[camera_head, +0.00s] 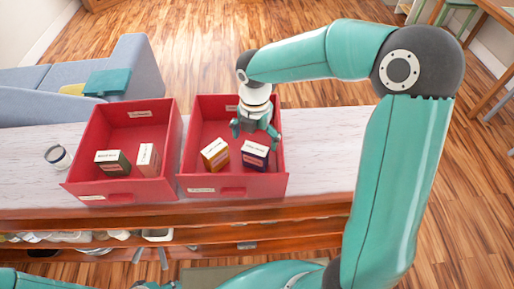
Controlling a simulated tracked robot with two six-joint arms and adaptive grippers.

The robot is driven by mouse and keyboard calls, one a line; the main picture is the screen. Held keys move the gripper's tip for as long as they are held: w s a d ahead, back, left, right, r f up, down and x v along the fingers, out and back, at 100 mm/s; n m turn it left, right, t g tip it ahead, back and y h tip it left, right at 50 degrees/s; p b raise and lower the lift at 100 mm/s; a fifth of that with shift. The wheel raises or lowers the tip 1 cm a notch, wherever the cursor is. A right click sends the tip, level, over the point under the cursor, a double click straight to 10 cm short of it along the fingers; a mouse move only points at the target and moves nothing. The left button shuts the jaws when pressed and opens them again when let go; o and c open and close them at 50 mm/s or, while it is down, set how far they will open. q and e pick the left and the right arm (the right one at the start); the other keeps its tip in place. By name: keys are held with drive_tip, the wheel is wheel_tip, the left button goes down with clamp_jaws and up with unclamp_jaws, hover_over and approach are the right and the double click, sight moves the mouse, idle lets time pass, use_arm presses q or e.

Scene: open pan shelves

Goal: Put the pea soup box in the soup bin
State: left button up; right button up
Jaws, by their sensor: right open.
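Two red bins stand side by side on the pale counter. The left bin (82,181) holds a dark green box (115,168) with a white label and a white box with a reddish side (148,158). The right bin (194,147) holds a yellow box (216,154) and a dark purple box (256,155). The labels are too small to read, so I cannot tell which box is pea soup or which bin is for soup. My right gripper (256,138) is open and empty, pointing down over the right bin, above the purple box. My left gripper is not visible.
A small round jar (57,157) stands on the counter left of the bins. The white counter (325,155) is clear right of the bins. Shelves with pans (95,237) lie below its front edge. A grey-blue sofa (80,75) stands behind.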

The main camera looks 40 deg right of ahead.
drive_tip(key=shift+r, duration=2.2)
